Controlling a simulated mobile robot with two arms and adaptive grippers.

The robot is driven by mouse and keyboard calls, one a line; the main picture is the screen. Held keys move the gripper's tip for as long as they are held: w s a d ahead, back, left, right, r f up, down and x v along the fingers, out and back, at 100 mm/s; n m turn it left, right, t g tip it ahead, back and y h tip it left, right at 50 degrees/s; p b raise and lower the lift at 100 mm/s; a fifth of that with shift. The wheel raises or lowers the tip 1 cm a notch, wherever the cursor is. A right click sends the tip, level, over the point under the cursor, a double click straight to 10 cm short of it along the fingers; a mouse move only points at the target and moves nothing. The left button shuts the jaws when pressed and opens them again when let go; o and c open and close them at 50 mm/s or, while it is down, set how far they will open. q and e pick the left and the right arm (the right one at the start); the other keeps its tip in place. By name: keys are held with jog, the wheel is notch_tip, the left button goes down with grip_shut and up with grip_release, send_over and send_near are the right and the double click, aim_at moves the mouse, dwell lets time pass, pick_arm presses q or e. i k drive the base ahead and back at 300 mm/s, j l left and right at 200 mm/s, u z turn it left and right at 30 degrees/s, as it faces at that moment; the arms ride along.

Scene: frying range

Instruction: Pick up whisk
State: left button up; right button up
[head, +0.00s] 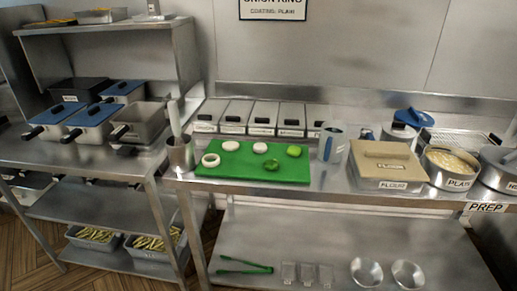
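I cannot make out a whisk for certain. A steel utensil pot (181,155) stands at the left end of the prep table, left of the green board. A pale upright handle (174,118) sticks up from it; its lower end is hidden inside the pot, so I cannot tell what tool it is. Neither of my grippers shows in the head view.
A green board (250,173) holds onion pieces. Behind it stand several lidded bins (263,118). To the right are a clear jug (332,144), a flour box (387,182) and a batter pot (449,180). Green tongs (245,265) lie on the lower shelf.

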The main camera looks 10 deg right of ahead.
aim_at(173, 109)
jog(key=l+z, duration=0.2)
jog(key=z, duration=1.25)
jog(key=u, duration=1.9)
jog(key=i+j, duration=0.45)
jog(key=j, duration=0.15)
jog(key=i+j, duration=0.5)
jog(key=j, duration=0.15)
jog(key=i+j+z, duration=0.2)
jog(key=z, duration=1.55)
